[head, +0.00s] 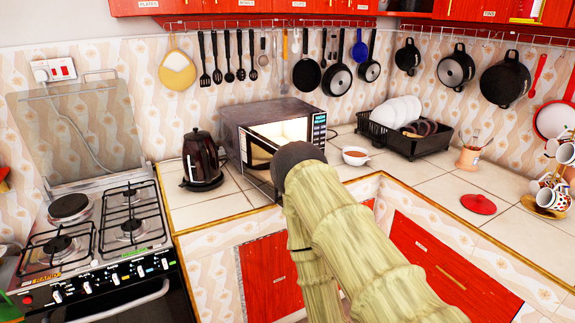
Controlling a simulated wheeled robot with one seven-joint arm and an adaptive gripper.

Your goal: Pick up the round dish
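Which thing is the round dish is not certain. Several white round plates (398,112) stand upright in a black dish rack (436,141) on the right counter. A small white bowl (356,157) with brown-red contents stands on the counter beside the microwave. A flat red round lid (478,204) lies on the right counter. My arm, in a pale green sleeve, reaches up from the bottom toward the microwave (262,125), whose door is open with a lit inside. The arm's dark end covers part of the microwave. My gripper's fingers are hidden behind it.
A dark kettle (202,160) stands left of the microwave and a gas stove (98,228) farther left. Pans (505,82) and utensils (228,55) hang on the wall. Patterned mugs (548,190) stand at the right edge. The right counter's front stretch is mostly clear.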

